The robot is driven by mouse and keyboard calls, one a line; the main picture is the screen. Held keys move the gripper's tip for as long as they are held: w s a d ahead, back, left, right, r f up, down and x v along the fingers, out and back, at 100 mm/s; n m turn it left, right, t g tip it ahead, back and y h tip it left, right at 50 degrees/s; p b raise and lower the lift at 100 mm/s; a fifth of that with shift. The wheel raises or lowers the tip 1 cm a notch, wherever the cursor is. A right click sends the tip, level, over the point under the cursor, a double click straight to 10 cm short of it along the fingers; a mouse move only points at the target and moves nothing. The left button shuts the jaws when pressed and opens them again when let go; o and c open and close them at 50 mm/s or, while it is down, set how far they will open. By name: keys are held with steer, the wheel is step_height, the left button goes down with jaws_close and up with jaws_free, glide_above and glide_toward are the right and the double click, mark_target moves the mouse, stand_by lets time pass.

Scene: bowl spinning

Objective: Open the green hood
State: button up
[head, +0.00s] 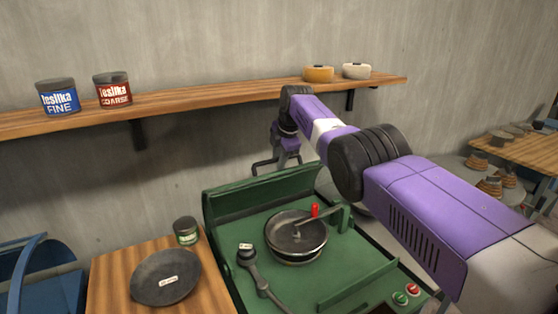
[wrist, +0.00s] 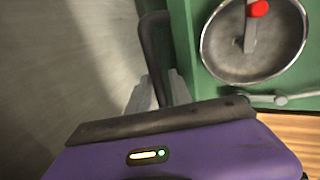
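The green hood (head: 262,192) stands raised along the back edge of the green machine (head: 228,258), and the machine's inside is exposed. A dark bar handle (head: 262,167) juts from the hood's far side. My gripper (head: 279,157) is behind the hood at this handle, small and partly unclear in the head view. In the wrist view, the grey fingers of my gripper (wrist: 160,94) lie close on both sides of the dark handle (wrist: 153,45) and appear shut on it. The fingertip contact is partly hidden by the gripper body.
A round pan (head: 297,232) with a red-knobbed arm sits inside the machine. A wooden table (head: 110,276) at left bears a dark plate (head: 165,278) and a small tin (head: 186,231). A wall shelf (head: 220,98) with tins and bowls runs close behind my arm.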

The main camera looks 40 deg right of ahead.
steer(key=shift+s+f, duration=0.15)
steer(key=shift+f, duration=0.05)
steer(key=d+b+v, duration=0.1)
steer(key=v, duration=0.7)
steer(key=shift+a, duration=0.45)
steer(key=shift+r, duration=0.1)
